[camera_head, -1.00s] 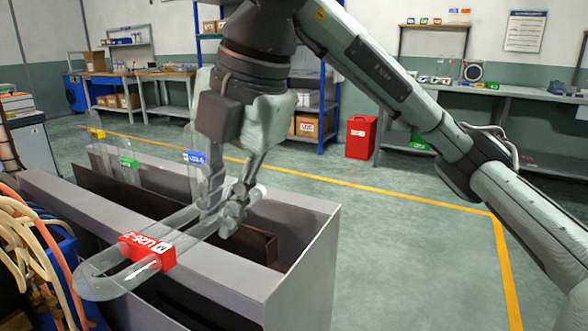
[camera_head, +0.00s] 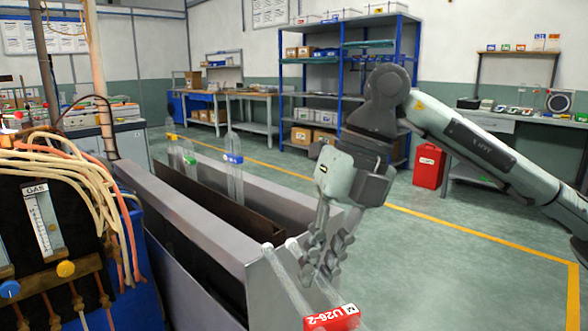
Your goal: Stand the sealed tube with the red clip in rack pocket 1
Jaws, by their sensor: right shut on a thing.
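The sealed tube (camera_head: 285,279) is a clear U-shaped tube with a red clip (camera_head: 332,318) marked U26-2. My right gripper (camera_head: 321,264) is shut on it, by the near right end of the grey rack (camera_head: 205,235). The tube is tilted, its two pale ends up and left, the clip low and right. Its bend is cut off by the bottom edge. I see no pocket numbers. My left gripper is out of view.
A gas panel with hoses and a flow gauge (camera_head: 42,221) stands close at the left. The floor right of the rack is clear.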

